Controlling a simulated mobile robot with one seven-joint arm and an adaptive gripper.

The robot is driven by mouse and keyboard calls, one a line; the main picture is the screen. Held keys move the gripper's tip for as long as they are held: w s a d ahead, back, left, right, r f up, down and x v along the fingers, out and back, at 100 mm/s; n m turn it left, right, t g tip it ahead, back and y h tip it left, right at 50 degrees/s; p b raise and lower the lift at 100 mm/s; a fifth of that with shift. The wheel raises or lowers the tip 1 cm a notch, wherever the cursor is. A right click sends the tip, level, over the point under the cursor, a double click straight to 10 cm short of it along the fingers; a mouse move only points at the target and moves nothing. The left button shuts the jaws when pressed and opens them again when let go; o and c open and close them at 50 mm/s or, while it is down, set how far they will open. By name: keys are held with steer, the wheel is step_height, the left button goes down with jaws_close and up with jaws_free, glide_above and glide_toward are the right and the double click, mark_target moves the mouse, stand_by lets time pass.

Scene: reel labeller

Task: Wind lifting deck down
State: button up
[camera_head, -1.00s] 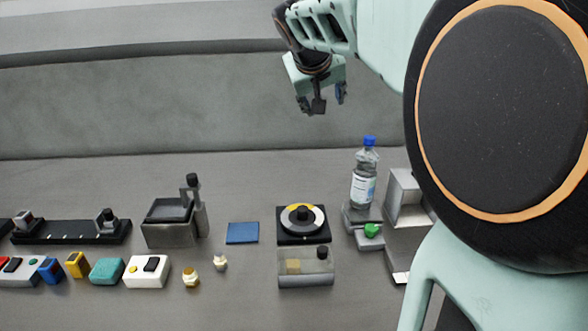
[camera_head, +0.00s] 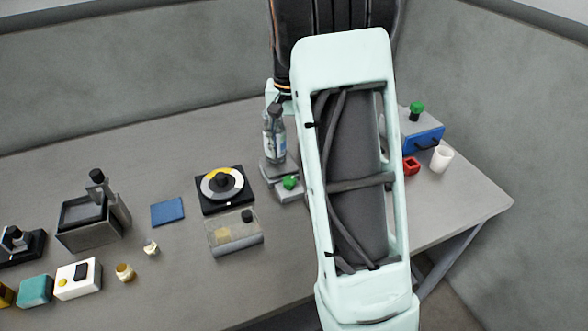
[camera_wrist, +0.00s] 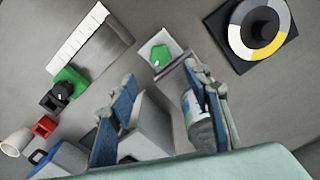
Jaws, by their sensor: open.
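The lifting deck (camera_head: 276,178) is a small grey platform with a clear, blue-labelled bottle (camera_head: 274,138) standing on it. A green knob (camera_head: 290,183) sits on the low grey block at its front. In the wrist view the green knob (camera_wrist: 161,56) lies beyond the fingertips, and the bottle (camera_wrist: 196,122) appears beside the right finger, partly hidden by it. My gripper (camera_wrist: 158,92) is open, with nothing seen held between its blue-padded fingers. In the head view my arm hides the fingers; whether any finger touches the bottle cannot be told.
A round dial (camera_head: 222,184) on a black base and a clear-lidded box (camera_head: 234,233) stand left of the deck. A blue-fronted box (camera_head: 423,141), red block (camera_head: 411,165) and white cup (camera_head: 442,158) stand near the table's right end. Free table lies around the blue pad (camera_head: 167,211).

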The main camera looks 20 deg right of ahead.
mark_target(289, 179)
step_height(289, 179, down, 10)
stand_by(0.4)
steer(key=c, duration=1.1)
